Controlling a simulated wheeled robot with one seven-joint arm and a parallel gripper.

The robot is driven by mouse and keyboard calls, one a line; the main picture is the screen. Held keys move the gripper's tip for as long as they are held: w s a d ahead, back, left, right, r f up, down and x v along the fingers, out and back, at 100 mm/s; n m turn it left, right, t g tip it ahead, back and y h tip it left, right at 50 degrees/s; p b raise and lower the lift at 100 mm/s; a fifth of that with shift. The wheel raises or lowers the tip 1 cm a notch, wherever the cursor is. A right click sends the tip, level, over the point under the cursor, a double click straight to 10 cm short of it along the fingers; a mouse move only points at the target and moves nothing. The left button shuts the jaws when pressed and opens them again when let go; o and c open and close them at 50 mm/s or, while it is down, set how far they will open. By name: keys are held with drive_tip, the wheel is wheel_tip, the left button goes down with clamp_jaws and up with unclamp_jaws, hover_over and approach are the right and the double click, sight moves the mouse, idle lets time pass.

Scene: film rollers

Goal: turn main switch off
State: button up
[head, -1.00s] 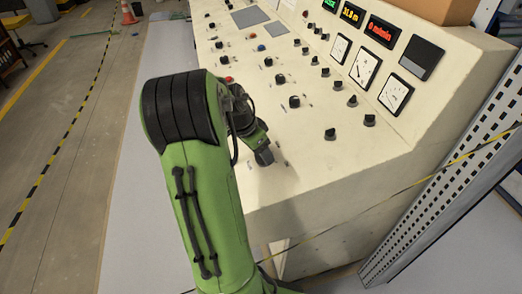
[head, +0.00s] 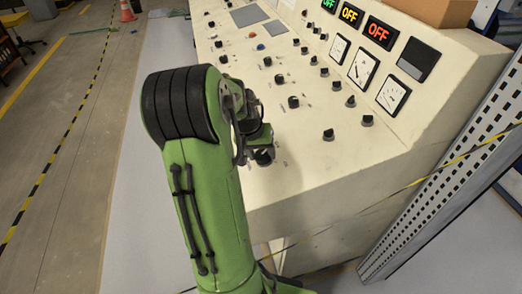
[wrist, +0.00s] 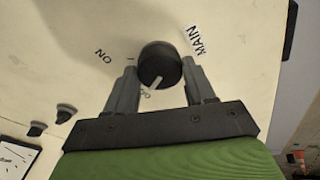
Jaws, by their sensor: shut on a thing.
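The main switch (wrist: 160,66) is a round black knob with a pale pointer line, on the cream panel in the wrist view. A "MAIN" label (wrist: 195,40) is beside it, with "ON" printed to its left. The pointer is toward the lower mark, whose lettering is partly covered. My gripper (wrist: 158,75) is shut on the knob, one finger on each side. In the head view my gripper (head: 262,158) is at the panel's near left part, and the arm hides the knob.
Several other black knobs (head: 328,134) stand on the console (head: 290,185). Dial gauges (head: 363,67) are on its raised back. A perforated metal post (head: 440,205) stands at the right, with yellow-black tape across the front.

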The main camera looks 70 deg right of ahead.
drive_tip(key=shift+n, duration=0.5)
drive_tip(key=o, duration=1.1)
drive_tip(key=shift+c, duration=0.2)
drive_tip(key=p+v, duration=0.5)
drive_tip(key=v, duration=1)
drive_tip(key=shift+r+p, duration=0.3)
drive_tip(key=shift+r, duration=0.1)
drive_tip(key=shift+s, duration=0.1)
